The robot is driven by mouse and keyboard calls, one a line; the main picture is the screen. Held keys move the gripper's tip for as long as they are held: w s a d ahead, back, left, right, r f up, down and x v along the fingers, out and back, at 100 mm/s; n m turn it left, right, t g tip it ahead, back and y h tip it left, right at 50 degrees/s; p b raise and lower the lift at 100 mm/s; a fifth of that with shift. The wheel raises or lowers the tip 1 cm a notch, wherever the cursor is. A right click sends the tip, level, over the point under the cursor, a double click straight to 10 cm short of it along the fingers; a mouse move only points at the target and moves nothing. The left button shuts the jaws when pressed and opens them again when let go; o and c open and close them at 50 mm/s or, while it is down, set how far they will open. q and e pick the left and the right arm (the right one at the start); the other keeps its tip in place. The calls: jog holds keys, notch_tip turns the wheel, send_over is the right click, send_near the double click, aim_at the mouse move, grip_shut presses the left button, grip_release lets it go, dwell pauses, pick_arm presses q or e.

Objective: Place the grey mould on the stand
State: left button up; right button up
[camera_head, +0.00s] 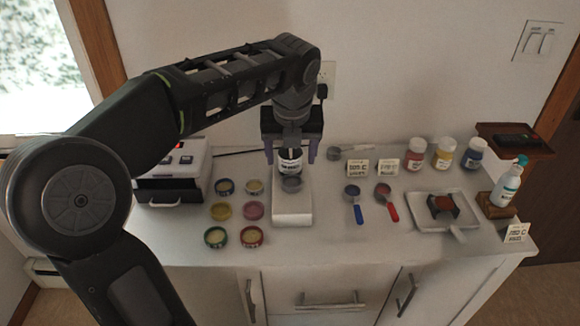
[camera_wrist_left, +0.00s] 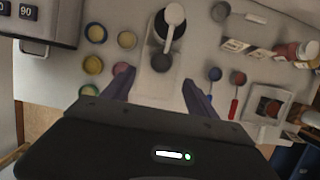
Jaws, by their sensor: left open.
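My left gripper (camera_head: 290,158) is open, pointing down, its fingers on either side of a dark labelled jar (camera_head: 290,166) at the back of a white platform (camera_head: 292,214). I cannot tell whether they touch it. A small grey round piece (camera_head: 291,185) sits in front of the jar; it also shows in the left wrist view (camera_wrist_left: 162,61), between the spread fingers (camera_wrist_left: 160,85). A dark grey block with a reddish-brown top (camera_head: 443,206) lies in a white tray (camera_head: 415,220) at right. I cannot tell which piece is the grey mould or which support is the stand. My right gripper is out of view.
Several small round tins (camera_head: 222,211) stand left of the platform, beside a white machine (camera_head: 175,170). Blue (camera_head: 353,193) and red (camera_head: 385,194) scoops, cards and bottles (camera_head: 444,153) are at right. A wooden raised shelf (camera_head: 513,141) is at far right. The front counter strip is clear.

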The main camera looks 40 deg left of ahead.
pick_arm(q)
jog(key=shift+v, duration=1.15)
jog(key=shift+w, duration=0.1)
